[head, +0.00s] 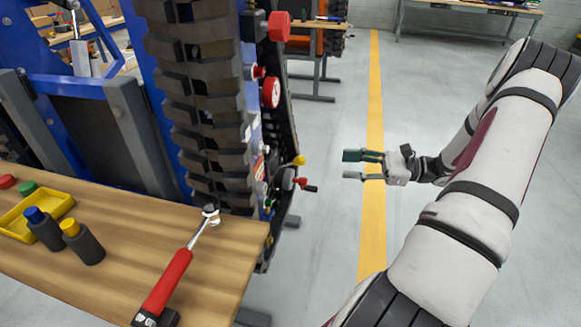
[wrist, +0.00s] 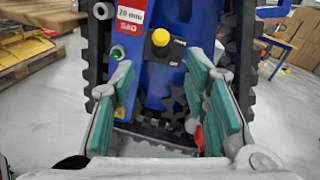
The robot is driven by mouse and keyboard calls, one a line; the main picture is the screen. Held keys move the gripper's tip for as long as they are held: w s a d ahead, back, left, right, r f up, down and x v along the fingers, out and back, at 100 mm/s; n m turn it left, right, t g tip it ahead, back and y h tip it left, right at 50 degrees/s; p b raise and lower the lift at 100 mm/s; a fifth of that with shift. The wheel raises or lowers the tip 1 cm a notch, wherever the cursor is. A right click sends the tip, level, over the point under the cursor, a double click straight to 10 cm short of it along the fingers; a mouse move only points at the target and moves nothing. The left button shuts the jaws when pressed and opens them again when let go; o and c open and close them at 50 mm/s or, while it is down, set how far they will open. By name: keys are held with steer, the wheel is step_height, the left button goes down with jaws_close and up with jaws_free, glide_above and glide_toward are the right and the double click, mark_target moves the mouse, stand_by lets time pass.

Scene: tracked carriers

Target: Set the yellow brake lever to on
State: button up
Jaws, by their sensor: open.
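The yellow brake lever (head: 299,160) sticks out from the side of the tracked carrier, with its round yellow knob toward my gripper. In the wrist view the yellow knob (wrist: 160,37) is on the blue panel, above and between my fingers. Small white lettering stands right of it; the lower word looks like "OFF". The knob hides the lever's shaft, so its exact setting is hard to tell. My gripper (head: 347,165) is open and empty, to the right of the lever and apart from it. Its two green-padded fingers (wrist: 160,85) face the panel.
A red-tipped lever (head: 306,185) sits just below the yellow one, and red knobs (head: 270,92) above. The black track (head: 195,100) rises beside the wooden bench (head: 110,235), which holds a red-handled tool (head: 168,280). The floor around my gripper is clear.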

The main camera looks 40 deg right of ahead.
mark_target(301, 161)
steer(key=b+x, duration=0.1)
steer(key=x, duration=1.2)
steer(key=shift+w+a+f, duration=0.1)
steer(key=shift+w+a, duration=0.1)
steer(key=shift+w, duration=0.15)
steer(key=shift+c, duration=0.6)
jaws_close()
